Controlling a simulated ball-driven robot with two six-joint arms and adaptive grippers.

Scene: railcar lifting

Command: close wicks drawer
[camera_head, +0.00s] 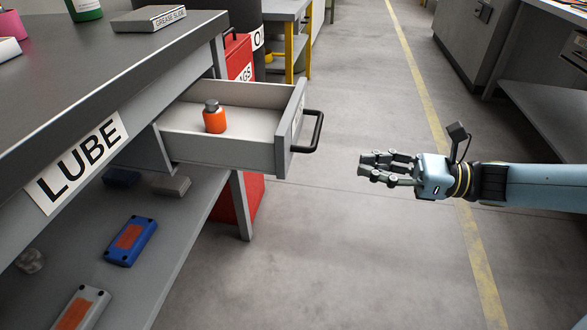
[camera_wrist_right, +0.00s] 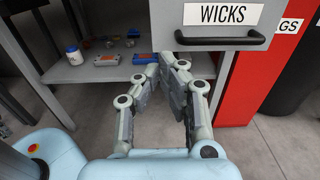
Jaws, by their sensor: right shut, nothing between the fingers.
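The wicks drawer (camera_head: 222,139) is pulled out from the bench marked LUBE in the head view. An orange bottle with a grey cap (camera_head: 214,117) stands inside it. Its dark bar handle (camera_head: 313,132) is on the drawer front. In the right wrist view the drawer front (camera_wrist_right: 194,18) carries a WICKS label, with the handle (camera_wrist_right: 221,40) below it. My right gripper (camera_head: 362,167) is shut and empty, to the right of the handle and apart from it. It also shows in the right wrist view (camera_wrist_right: 172,60), pointing toward the space below the drawer front.
The bench top (camera_head: 96,75) holds a grey GREASE SLIDE box (camera_head: 149,19). A lower shelf (camera_head: 150,235) holds a blue-and-orange box (camera_head: 131,240) and other items. A red cabinet (camera_head: 250,198) stands behind the drawer. The floor right of the drawer is clear.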

